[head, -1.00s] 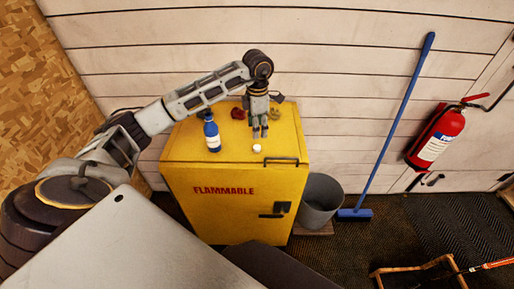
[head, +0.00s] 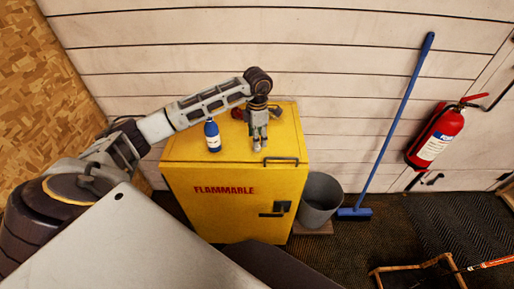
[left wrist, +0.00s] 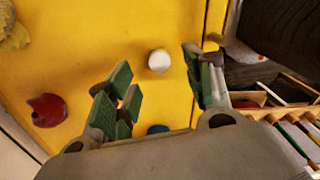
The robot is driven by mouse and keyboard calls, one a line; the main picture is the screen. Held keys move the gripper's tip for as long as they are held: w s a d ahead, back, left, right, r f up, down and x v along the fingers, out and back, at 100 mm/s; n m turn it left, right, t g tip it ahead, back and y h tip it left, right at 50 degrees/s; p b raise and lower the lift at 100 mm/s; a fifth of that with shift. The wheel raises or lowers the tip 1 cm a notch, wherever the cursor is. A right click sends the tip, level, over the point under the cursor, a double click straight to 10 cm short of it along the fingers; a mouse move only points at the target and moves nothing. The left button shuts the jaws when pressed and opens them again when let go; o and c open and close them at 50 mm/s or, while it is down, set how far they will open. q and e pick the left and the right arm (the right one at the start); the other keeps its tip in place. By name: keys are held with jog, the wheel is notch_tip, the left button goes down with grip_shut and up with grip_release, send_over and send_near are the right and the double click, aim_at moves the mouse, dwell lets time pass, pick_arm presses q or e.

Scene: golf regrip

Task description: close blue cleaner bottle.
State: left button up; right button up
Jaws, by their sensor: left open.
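The blue cleaner bottle (head: 212,137), with a white label, stands upright on top of the yellow cabinet (head: 185,150). A small blue patch (left wrist: 158,129) at the lower edge of the left wrist view may be its top; most of it is hidden there by my gripper. A round white cap (left wrist: 159,61) lies on the yellow top, apart from the bottle. My left gripper (head: 257,148) points down over the cap, to the right of the bottle. In the left wrist view its green-padded fingers (left wrist: 163,88) are spread and empty, with the cap beyond and between them.
A red object (head: 237,113) lies at the back of the cabinet top; it also shows in the left wrist view (left wrist: 47,110). A grey bucket (head: 320,198), a blue broom (head: 385,150) and a fire extinguisher (head: 436,135) are to the right.

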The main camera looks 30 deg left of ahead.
pick_arm(q)
jog(key=shift+a+f+p, duration=0.1)
jog(key=shift+f+p, duration=0.45)
jog(key=shift+f, duration=1.7)
jog(key=c, duration=0.8)
